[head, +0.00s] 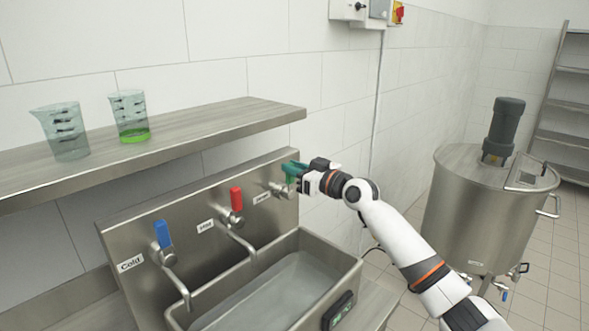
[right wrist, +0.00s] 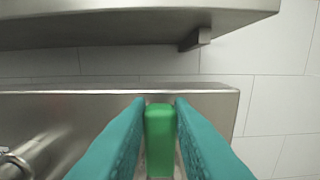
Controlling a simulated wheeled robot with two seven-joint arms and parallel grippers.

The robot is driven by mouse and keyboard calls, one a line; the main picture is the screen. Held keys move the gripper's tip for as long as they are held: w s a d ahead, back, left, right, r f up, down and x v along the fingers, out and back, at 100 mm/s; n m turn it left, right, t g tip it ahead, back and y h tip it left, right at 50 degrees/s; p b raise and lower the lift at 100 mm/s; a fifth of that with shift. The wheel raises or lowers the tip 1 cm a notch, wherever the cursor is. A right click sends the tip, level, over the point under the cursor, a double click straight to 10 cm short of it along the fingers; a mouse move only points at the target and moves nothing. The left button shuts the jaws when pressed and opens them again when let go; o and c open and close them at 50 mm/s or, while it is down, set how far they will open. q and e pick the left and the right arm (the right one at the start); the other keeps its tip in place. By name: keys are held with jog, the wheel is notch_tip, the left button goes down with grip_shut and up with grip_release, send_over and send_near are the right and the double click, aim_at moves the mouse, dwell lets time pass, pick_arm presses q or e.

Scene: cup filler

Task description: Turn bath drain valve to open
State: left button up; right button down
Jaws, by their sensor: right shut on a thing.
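The steel bath (head: 318,258) has a backsplash with a blue cold handle (head: 162,235), a red hot handle (head: 236,199) and a third labelled fitting at its right end. In the right wrist view a green drain valve handle (right wrist: 160,138) stands upright between the teal fingers of my right gripper (right wrist: 160,112). The gripper is shut on the handle. In the head view my right gripper (head: 291,171) is at the right end of the backsplash and hides most of the handle. My left gripper is not in view.
A steel shelf (head: 205,130) runs above the bath, holding an empty beaker (head: 66,140) and a beaker with green liquid (head: 131,120). A steel tank (head: 470,215) with a motor stands at the right.

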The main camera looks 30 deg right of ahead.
jog(key=shift+d, duration=0.1)
jog(key=w+d+f+m+b, duration=0.2)
jog(key=d+f+m+b, duration=0.3)
jog(key=m, duration=1.3)
jog(key=shift+w+d+f, duration=0.35)
jog(key=shift+d+f, duration=0.95)
jog(key=shift+f, duration=0.5)
jog(key=c, duration=1.3)
grip_release()
